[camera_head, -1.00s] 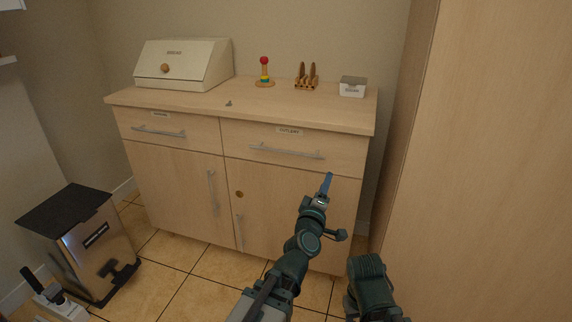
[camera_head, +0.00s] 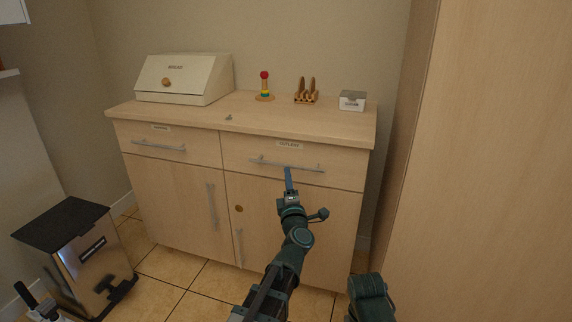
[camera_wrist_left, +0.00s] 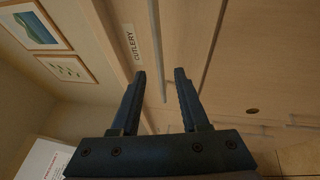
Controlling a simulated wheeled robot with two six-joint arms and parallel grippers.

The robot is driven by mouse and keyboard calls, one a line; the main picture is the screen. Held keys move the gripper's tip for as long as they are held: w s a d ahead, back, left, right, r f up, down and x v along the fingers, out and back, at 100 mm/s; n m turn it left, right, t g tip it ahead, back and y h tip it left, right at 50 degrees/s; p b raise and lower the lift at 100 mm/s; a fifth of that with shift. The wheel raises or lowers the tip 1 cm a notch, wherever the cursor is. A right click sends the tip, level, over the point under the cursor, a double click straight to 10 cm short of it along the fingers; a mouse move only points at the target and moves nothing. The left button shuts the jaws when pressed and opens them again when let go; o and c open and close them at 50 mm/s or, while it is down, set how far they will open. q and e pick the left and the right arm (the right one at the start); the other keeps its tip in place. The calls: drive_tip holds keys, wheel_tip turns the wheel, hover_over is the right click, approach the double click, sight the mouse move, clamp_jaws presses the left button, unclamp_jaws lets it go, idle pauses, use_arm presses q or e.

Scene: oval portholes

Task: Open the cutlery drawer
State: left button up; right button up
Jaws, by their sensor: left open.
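The cutlery drawer (camera_head: 238,150) is the upper right drawer of the wooden sideboard. Its front looks flush, so it is shut. It bears a "CUTLERY" label (camera_head: 289,145), also readable in the left wrist view (camera_wrist_left: 129,42). Its long silver bar handle (camera_head: 306,167) runs across the front. My left gripper (camera_head: 288,170) is at the handle's middle in the head view. In the left wrist view the open fingers (camera_wrist_left: 160,74) point at the drawer, with the handle (camera_wrist_left: 156,50) showing between their tips. I cannot tell whether they touch it. My right gripper is out of view.
A second drawer (camera_head: 190,148) is at left, with cupboard doors (camera_head: 180,195) below. On top stand a bread box (camera_head: 195,80), a ring stacker (camera_head: 264,90), a wooden rack (camera_head: 306,97) and a small box (camera_head: 352,101). A bin (camera_head: 85,260) stands left. A tall wooden panel (camera_head: 480,160) is close at right.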

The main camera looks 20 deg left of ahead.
sight(286, 165)
use_arm(q)
drive_tip(key=p+x, duration=0.1)
drive_tip(key=x, duration=0.6)
clamp_jaws()
idle(1.4)
